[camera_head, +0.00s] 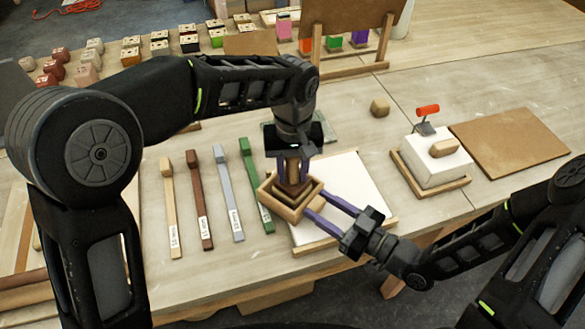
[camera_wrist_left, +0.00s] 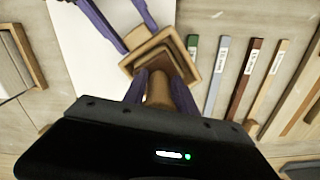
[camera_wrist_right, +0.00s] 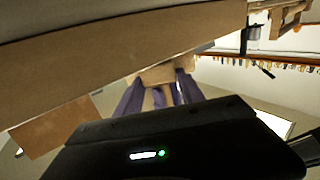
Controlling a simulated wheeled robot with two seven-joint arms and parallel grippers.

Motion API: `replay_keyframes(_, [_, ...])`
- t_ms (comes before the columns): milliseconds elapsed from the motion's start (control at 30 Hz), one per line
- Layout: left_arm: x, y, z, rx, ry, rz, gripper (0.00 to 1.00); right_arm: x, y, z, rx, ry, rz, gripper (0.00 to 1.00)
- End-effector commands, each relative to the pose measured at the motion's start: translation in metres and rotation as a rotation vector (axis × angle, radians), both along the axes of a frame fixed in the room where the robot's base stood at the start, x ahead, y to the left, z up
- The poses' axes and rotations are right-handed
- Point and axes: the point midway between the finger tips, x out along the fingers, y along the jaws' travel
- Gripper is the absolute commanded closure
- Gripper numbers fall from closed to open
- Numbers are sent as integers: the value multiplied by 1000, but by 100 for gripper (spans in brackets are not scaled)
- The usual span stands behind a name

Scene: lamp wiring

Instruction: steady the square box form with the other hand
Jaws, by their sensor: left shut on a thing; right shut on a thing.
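The square box form (camera_head: 265,200) is an open wooden frame, held over the near left part of a white sheet (camera_head: 345,185). It also shows in the left wrist view (camera_wrist_left: 188,76). My left gripper (camera_head: 292,178) points down above the box and is shut on a wooden handle (camera_wrist_left: 158,90) that reaches into it. My right gripper (camera_head: 318,207) comes from the lower right and is shut on a small wooden grip at the box's right side. In the right wrist view, pale wood (camera_wrist_right: 158,74) shows at the fingertips. The inside of the box is partly hidden.
Several coloured labelled sticks, including a green one (camera_head: 252,175), lie left of the box. The table's front edge is close to my right gripper.

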Motion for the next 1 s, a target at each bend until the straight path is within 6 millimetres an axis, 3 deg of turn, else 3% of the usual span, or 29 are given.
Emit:
replay_keyframes(167, [0, 0, 0, 2, 2, 1, 100, 0, 0, 0, 2, -1, 1, 100])
replay_keyframes(500, [0, 0, 21, 1, 1, 0, 100, 0, 0, 0, 2, -1, 1, 100])
replay_keyframes(1000, [0, 0, 21, 1, 1, 0, 100, 0, 0, 0, 1, -1, 1, 100])
